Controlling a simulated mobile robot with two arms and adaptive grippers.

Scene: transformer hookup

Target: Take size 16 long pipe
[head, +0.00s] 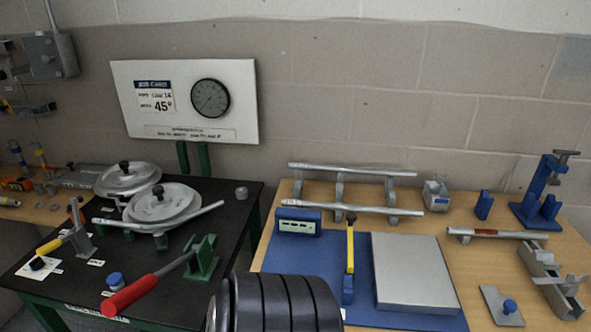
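Two long grey pipes lie across a rack on the wooden table: a rear pipe (352,171) and a front pipe (350,207). Each has a small mark near its left end, too small to read, so I cannot tell which is size 16. Another long pipe (190,217) lies across the bender (163,201) on the black table. A shorter pipe (500,234) with a brown band lies at the right. The job card (158,97) on the wall board shows 45°; its pipe line is blurred. Neither gripper is in view.
A dark link of my arm covers the bottom middle. A blue mat (270,262) holds a grey plate (413,270) and a yellow-handled tool (350,250). A red-handled lever (130,297) sticks out at front left. A blue vise (541,200) stands at right.

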